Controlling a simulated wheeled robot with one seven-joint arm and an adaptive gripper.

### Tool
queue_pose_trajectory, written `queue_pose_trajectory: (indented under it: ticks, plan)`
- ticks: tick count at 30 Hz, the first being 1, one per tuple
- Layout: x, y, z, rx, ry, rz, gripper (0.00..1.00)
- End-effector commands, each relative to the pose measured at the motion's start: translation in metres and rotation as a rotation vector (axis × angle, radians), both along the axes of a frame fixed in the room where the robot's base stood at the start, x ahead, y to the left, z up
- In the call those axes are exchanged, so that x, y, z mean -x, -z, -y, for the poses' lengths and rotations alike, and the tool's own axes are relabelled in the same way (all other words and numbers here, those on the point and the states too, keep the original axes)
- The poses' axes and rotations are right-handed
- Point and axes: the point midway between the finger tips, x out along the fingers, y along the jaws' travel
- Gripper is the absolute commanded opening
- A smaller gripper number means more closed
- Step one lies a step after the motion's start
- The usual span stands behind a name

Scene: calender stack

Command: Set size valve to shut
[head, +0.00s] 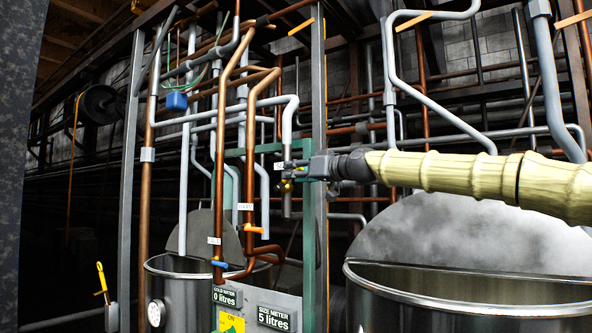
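My gripper (294,171) is at the end of my cream-sleeved arm, reaching in from the right. Its dark fingers are at the grey pipe (287,203), by a small white label (278,166) too small to read. A small yellowish part (285,187) shows just below the fingers; it may be part of the size valve, which is mostly hidden. I cannot tell whether the fingers are open or closed on a handle. The size meter sign (274,318) reads 5 litres.
An orange lever (253,229) and a blue lever (219,264) sit on copper pipes left of my gripper. A metal vat (180,300) stands below them, and a larger vat (470,300) at right. The water meter sign (227,296) reads 0 litres. Upright posts crowd the gripper.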

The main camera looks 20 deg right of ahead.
Motion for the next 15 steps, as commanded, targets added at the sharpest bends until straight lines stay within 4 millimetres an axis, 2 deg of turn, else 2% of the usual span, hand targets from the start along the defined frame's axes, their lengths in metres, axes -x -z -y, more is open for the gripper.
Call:
queue_pose_trajectory:
  ticks: [9,15]
  plan:
    - [-0.0012,0.0004,-0.0008,0.0,0.0,0.0,0.34]
    - [-0.001,0.0004,-0.0007,0.0,0.0,0.0,0.0]
